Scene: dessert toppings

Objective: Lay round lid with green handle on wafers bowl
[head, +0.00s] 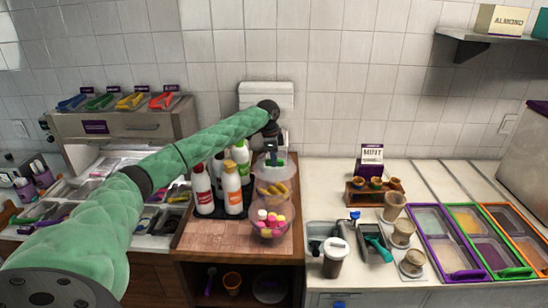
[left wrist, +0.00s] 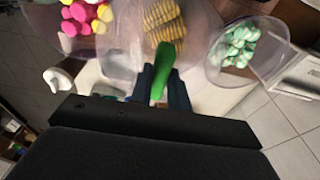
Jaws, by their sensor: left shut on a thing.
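My left gripper (head: 272,155) is over the back of the row of clear bowls on the wooden counter. In the left wrist view its fingers (left wrist: 160,88) are shut on the green handle (left wrist: 163,62) of the round lid. The lid's disc is clear and hard to make out. The wafers bowl (head: 273,200) holds ridged yellow wafers (left wrist: 164,20), seen just beyond the handle in the left wrist view. I cannot tell whether the lid touches the bowl. My right gripper is not in view.
A bowl of pink and yellow balls (head: 269,223) stands in front of the wafers bowl. A bowl of green-and-white sweets (left wrist: 236,45) stands on its other side. Sauce bottles (head: 232,190) stand close to the left. Cups and lidded trays (head: 440,240) lie to the right.

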